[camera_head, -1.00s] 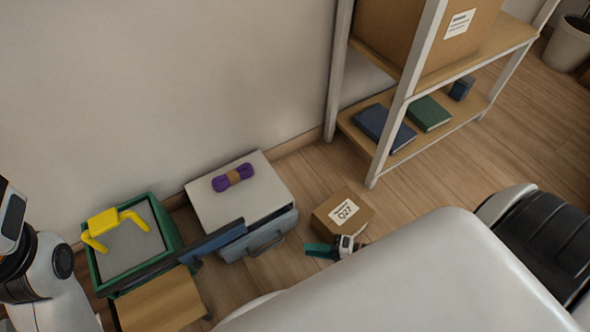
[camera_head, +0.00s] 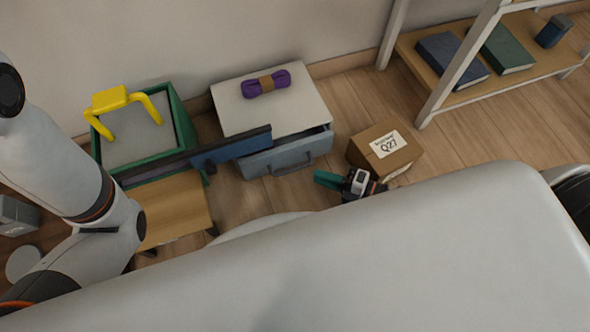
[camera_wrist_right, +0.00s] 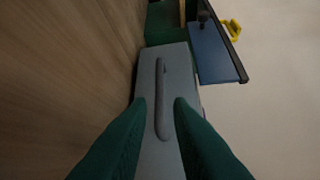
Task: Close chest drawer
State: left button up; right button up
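The chest (camera_head: 296,96) stands against the wall with a pale top. Its grey-blue drawer (camera_head: 318,146) is pulled out a little, with a dark gap under the top's front edge. The drawer's dark bar handle (camera_head: 291,167) shows in front; in the right wrist view the handle (camera_wrist_right: 160,100) runs upright between my fingers. My right gripper (camera_head: 322,180), with teal fingers, is low in front of the drawer's right side. In the wrist view its fingers (camera_wrist_right: 162,104) are apart with nothing gripped; contact cannot be told. My left arm enters at left; its gripper is out of view.
A purple cord bundle (camera_head: 266,84) lies on the chest. A blue dark-edged panel (camera_head: 238,148) partly covers the drawer's left side. A green bin (camera_head: 181,120) with a yellow handle and a wooden surface (camera_head: 180,210) are left. A carton (camera_head: 370,153) sits right of my gripper.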

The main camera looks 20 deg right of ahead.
aim_at(295, 168)
jog(key=b+x, duration=0.3)
jog(key=x, duration=0.4)
jog(key=shift+w+a+f, duration=0.15)
jog(key=shift+w, duration=0.05)
jog(key=shift+w+a, duration=0.3)
jog(key=shift+a, duration=0.1)
grip_shut()
